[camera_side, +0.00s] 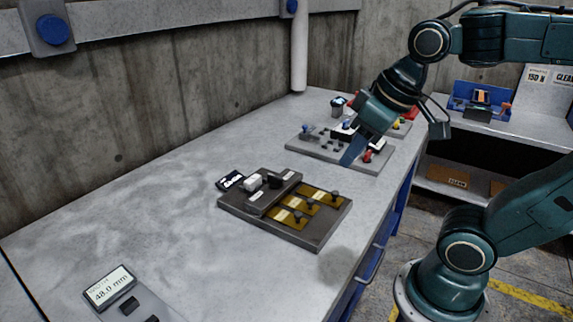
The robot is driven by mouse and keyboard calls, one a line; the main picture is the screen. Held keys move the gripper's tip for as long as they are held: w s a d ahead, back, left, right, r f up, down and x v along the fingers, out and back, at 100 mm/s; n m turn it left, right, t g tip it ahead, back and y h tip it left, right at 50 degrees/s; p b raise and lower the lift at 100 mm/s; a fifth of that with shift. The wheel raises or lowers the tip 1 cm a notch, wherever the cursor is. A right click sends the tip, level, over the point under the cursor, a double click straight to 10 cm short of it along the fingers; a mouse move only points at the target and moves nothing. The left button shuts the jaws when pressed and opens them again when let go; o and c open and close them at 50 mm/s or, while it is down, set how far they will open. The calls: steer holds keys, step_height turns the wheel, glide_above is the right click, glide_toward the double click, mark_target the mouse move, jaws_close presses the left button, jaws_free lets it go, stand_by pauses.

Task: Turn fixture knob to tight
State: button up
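My gripper (353,152) reaches down over the far grey panel (360,167), its blue-grey finger close to the panel top. Whether it touches anything there, or is open or shut, I cannot tell. The panel carries a red knob (367,156), a blue knob and several small dark parts, partly hidden by my gripper. Nearer, a dark fixture plate (318,238) lies on the bench with several yellow plates with small dark knobs (298,216), and a raised block with a white part (253,182). Which knob is the fixture knob, and its setting, I cannot tell.
A small black labelled display (230,180) lies left of the fixture plate. A readout showing 48.0 mm (109,288) stands at the front left. A blue holder (480,103) sits on a bench at the back right. The left of the bench (130,210) is clear.

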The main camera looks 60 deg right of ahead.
steer(key=w+d+r+g, duration=0.1)
steer(key=w+d+r, duration=0.1)
steer(key=w, duration=0.5)
steer(key=g, duration=0.4)
glide_above(275, 176)
step_height(275, 176, down, 7)
steer(key=shift+f, duration=0.15)
steer(key=shift+f, duration=0.1)
steer(key=shift+f, duration=6.8)
steer(key=shift+c, duration=0.2)
jaws_close()
